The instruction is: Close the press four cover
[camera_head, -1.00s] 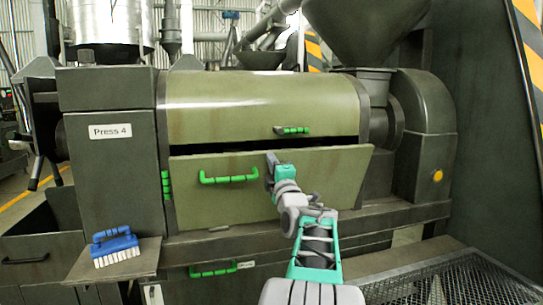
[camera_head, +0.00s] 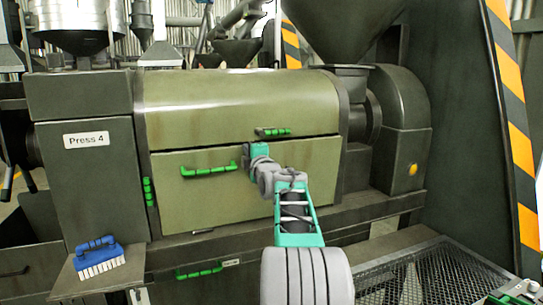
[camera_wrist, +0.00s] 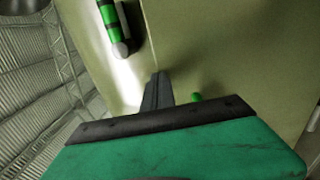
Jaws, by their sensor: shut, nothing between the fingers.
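Press 4, marked by a label (camera_head: 86,140), has an olive-green lower cover (camera_head: 200,210) with a green handle (camera_head: 209,168). The cover now lies nearly flush under the curved upper cover (camera_head: 235,100), with a thin dark seam between them. The upper cover has its own green handle (camera_head: 273,132). My gripper (camera_head: 249,158) is shut and empty, at the top of the lower cover, just right of its handle. In the wrist view the shut fingers (camera_wrist: 157,92) are against or very near the olive panel; exact contact is hard to tell.
A blue brush (camera_head: 98,255) lies on a small ledge at the lower left. A lower green handle (camera_head: 199,272) sits below the press. A metal grate (camera_head: 420,275) is at the lower right. A dark hopper (camera_head: 345,30) rises above the press.

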